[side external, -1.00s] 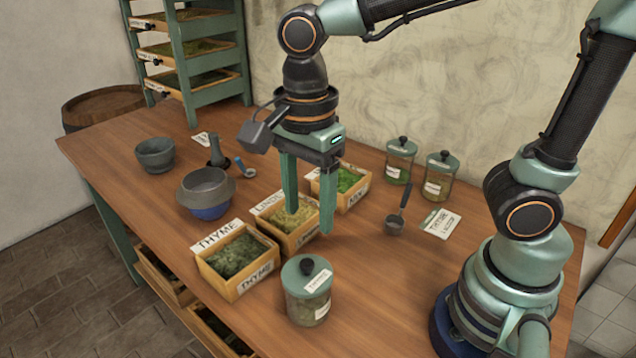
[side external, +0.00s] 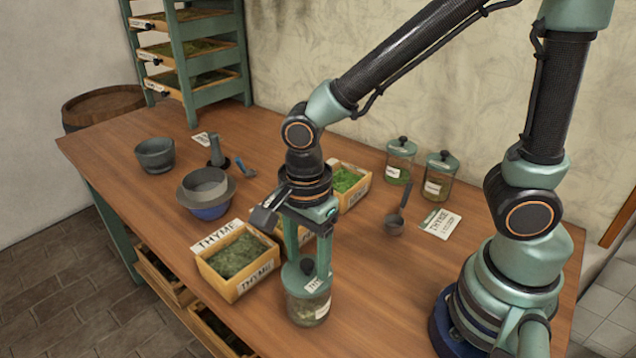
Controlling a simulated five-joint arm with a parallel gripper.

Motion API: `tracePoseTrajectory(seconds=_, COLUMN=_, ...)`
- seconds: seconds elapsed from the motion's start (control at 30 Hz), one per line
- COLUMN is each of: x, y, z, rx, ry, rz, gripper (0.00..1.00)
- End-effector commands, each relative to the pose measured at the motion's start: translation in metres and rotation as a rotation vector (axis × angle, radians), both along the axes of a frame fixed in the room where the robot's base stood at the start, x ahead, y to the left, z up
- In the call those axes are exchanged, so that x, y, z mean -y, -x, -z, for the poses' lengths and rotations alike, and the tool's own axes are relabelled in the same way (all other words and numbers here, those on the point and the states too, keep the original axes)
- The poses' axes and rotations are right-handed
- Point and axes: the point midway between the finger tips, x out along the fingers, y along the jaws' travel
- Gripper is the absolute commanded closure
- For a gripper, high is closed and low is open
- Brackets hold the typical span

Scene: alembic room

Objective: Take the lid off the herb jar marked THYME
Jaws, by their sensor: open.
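The front jar (side external: 308,311) is clear glass with dried herb inside and stands upright on the table. Its green lid (side external: 293,283) is on, with a dark knob (side external: 307,266) on top. The label on the lid is partly covered; "TH" seems to show. My gripper (side external: 308,270) points straight down over this jar. Its two green fingers are open, one on each side of the knob, with tips at about lid height. I cannot tell whether they touch the lid or knob.
A wooden box marked THYME (side external: 237,258) stands just left of the jar, with more herb boxes behind my gripper. Two lidded jars (side external: 399,164) (side external: 439,180), a scoop (side external: 396,222) and a THYME card (side external: 440,224) lie further right. The table's front is clear.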

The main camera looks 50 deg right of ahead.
Motion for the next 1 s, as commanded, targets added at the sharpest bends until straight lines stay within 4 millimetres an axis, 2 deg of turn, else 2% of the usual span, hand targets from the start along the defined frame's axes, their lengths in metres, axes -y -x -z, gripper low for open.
tracePoseTrajectory(seconds=0.1, x=0.0, y=0.0, z=0.0, rx=0.0, ry=0.0, rz=0.0, gripper=0.38)
tracePoseTrajectory(seconds=0.17, x=0.0, y=0.0, z=0.0, rx=0.0, ry=0.0, rz=0.0, gripper=0.57)
tracePoseTrajectory(seconds=0.2, x=0.0, y=0.0, z=0.0, rx=0.0, ry=0.0, rz=0.0, gripper=0.72)
tracePoseTrajectory(seconds=0.27, x=0.0, y=0.0, z=0.0, rx=0.0, ry=0.0, rz=0.0, gripper=0.95)
tracePoseTrajectory(seconds=0.3, x=0.0, y=0.0, z=0.0, rx=0.0, ry=0.0, rz=0.0, gripper=1.0)
tracePoseTrajectory(seconds=0.77, x=0.0, y=0.0, z=-0.004, rx=0.001, ry=-0.001, rz=0.0, gripper=1.0)
tracePoseTrajectory(seconds=0.87, x=0.0, y=-0.001, z=-0.011, rx=0.003, ry=-0.002, rz=0.0, gripper=1.0)
tracePoseTrajectory(seconds=1.0, x=-0.001, y=-0.001, z=-0.033, rx=0.007, ry=-0.004, rz=0.0, gripper=1.0)
